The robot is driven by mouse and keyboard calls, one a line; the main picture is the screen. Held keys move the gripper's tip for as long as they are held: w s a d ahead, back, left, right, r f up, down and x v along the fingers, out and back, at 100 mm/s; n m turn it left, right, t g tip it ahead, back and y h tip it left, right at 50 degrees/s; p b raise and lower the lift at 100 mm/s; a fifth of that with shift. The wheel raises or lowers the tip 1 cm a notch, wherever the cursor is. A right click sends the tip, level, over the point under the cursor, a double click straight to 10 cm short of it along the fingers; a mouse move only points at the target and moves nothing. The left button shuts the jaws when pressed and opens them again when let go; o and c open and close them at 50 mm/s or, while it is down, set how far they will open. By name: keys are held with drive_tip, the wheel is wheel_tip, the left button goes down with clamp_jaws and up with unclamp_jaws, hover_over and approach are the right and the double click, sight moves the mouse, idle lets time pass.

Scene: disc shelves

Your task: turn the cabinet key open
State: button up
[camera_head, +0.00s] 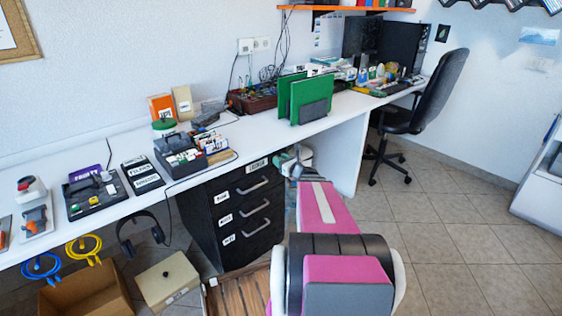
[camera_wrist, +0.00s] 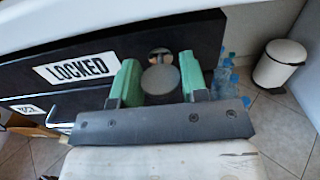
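The black drawer cabinet (camera_head: 205,222) stands under the white desk, with three handled drawers on its front. In the wrist view its black top panel (camera_wrist: 25,82) carries a white label (camera_wrist: 76,69) reading LOCKED. A round grey piece (camera_wrist: 160,79), which looks like the key's head, sits on the panel with a small coppery round part just above it. My gripper (camera_wrist: 159,82) is open, its two green fingers apart on either side of the grey piece. I cannot tell whether either finger touches it. In the head view my arm hides the cabinet's right side.
The white desk top (camera_head: 255,130) overhangs the cabinet closely. A white bin (camera_wrist: 280,63) and several bottles (camera_wrist: 229,75) stand to the right in the wrist view. A beige box (camera_head: 168,282) and cardboard box (camera_head: 85,295) lie at the left. Floor is free at the right.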

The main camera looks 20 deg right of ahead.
drive_tip(key=shift+n, duration=0.3)
drive_tip(key=n, duration=0.3)
drive_tip(key=shift+n, duration=0.3)
drive_tip(key=n, duration=0.4)
drive_tip(key=shift+a+n, duration=0.15)
drive_tip(key=shift+n, duration=0.15)
drive_tip(key=n, duration=0.4)
drive_tip(key=shift+s+f, duration=0.1)
drive_tip(key=shift+f+n, duration=0.1)
drive_tip(key=shift+n, duration=2.4)
drive_tip(key=o, duration=0.9)
drive_tip(key=v, duration=1)
drive_tip(key=shift+s, duration=0.4)
